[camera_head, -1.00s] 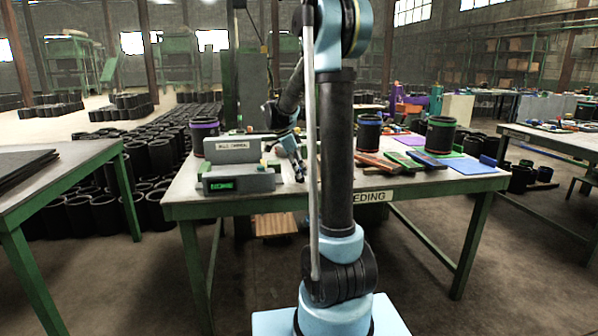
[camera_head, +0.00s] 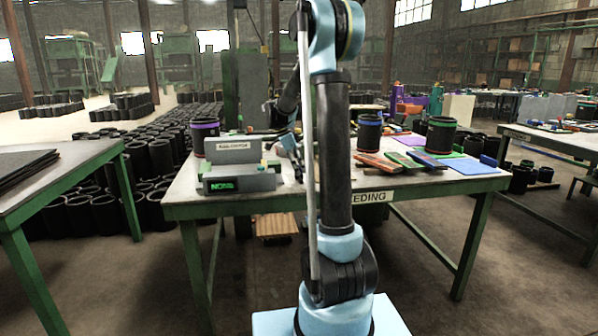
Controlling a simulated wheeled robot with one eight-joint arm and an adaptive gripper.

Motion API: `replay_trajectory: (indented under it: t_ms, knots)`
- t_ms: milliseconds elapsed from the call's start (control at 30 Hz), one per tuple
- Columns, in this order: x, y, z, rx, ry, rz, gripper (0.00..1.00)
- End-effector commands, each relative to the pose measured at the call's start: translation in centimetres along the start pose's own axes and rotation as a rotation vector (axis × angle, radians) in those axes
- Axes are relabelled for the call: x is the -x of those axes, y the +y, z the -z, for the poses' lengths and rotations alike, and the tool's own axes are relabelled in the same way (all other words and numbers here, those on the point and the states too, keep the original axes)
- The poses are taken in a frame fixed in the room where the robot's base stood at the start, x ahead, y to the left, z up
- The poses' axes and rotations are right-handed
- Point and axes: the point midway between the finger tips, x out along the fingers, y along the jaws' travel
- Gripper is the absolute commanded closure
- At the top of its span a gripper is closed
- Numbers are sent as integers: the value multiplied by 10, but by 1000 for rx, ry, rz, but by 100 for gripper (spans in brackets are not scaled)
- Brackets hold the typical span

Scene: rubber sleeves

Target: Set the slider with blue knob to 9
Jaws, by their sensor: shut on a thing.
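A grey control box (camera_head: 238,183) with a lit green display (camera_head: 223,184) stands on the left part of the green-framed table. A small sign (camera_head: 233,146) is on the raised panel behind it. A small yellowish part (camera_head: 264,163) shows near the box's right end. I cannot make out a blue knob or a scale. My gripper (camera_head: 293,149) is low over the table just right of the box, partly hidden by my upright arm link. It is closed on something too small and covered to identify.
The table (camera_head: 196,196) also carries a purple-banded black sleeve (camera_head: 204,137) at left. Blue-banded (camera_head: 369,133) and green-banded sleeves (camera_head: 440,136), coloured bars and a blue mat (camera_head: 463,166) lie at right. Another table (camera_head: 70,165) stands at left. Stacked sleeves fill the floor behind.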

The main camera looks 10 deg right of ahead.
Motion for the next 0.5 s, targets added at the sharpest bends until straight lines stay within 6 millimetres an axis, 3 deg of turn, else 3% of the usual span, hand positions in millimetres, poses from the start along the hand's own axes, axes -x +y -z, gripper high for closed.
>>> replay_trajectory:
  t_ms: [100,367,400,433,500]
  knots:
    - [0,-11,0,0,0,1,100]
    - [0,-11,0,0,0,1,100]
    - [0,-11,0,0,0,1,68]
    - [0,-11,0,0,0,1,61]
    - [0,-11,0,0,0,1,58]
